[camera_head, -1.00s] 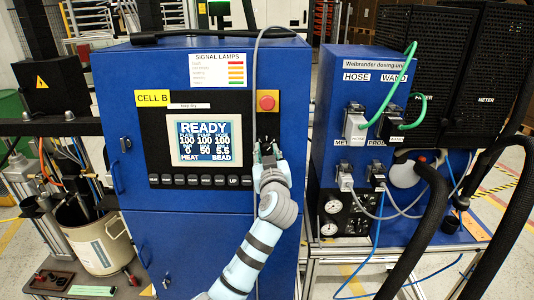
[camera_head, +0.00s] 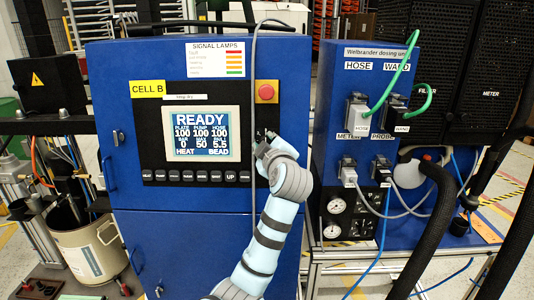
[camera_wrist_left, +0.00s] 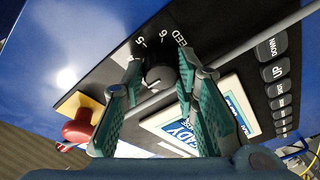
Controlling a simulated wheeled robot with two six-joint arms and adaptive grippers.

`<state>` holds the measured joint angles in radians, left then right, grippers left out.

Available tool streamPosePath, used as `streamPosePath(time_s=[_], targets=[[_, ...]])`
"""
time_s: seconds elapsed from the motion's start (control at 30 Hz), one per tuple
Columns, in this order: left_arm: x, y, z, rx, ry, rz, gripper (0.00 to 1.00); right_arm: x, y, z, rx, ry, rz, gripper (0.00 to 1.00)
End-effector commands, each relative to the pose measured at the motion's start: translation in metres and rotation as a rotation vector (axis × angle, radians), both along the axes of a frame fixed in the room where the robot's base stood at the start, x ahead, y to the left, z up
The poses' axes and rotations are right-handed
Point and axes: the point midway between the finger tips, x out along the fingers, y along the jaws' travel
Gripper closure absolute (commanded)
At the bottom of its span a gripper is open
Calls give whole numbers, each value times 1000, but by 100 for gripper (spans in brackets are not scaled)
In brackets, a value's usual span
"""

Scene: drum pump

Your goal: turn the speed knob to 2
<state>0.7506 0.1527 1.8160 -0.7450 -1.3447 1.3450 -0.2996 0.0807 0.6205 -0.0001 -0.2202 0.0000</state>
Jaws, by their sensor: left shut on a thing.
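The speed knob (camera_wrist_left: 157,76) is a dark round knob on the black panel of the blue cabinet (camera_head: 180,250). In the left wrist view it sits between the two green fingers of my left gripper (camera_wrist_left: 160,62), which is shut on it. The marks 5 and 6 and part of the word SPEED show beside the knob; its exact setting cannot be told. In the head view my left gripper (camera_head: 264,138) is at the panel's right side, below the red button, and hides the knob. My right gripper is not in view.
The red button (camera_head: 266,91) is just above the gripper, and also shows in the left wrist view (camera_wrist_left: 83,127). A grey hose (camera_head: 253,70) hangs close by. The screen (camera_head: 201,134) reads READY, above a row of buttons (camera_head: 195,176). A dosing unit (camera_head: 370,100) stands right.

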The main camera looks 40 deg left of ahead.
Motion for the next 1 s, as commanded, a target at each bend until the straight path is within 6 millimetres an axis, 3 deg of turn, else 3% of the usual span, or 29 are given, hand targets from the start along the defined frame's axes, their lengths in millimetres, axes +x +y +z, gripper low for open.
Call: streamPosePath(time_s=[0.5,1.0], targets=[[0,1,0,-377,-289,87,100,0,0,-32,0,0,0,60],[0,1,2,-604,-460,140,100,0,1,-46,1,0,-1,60]])
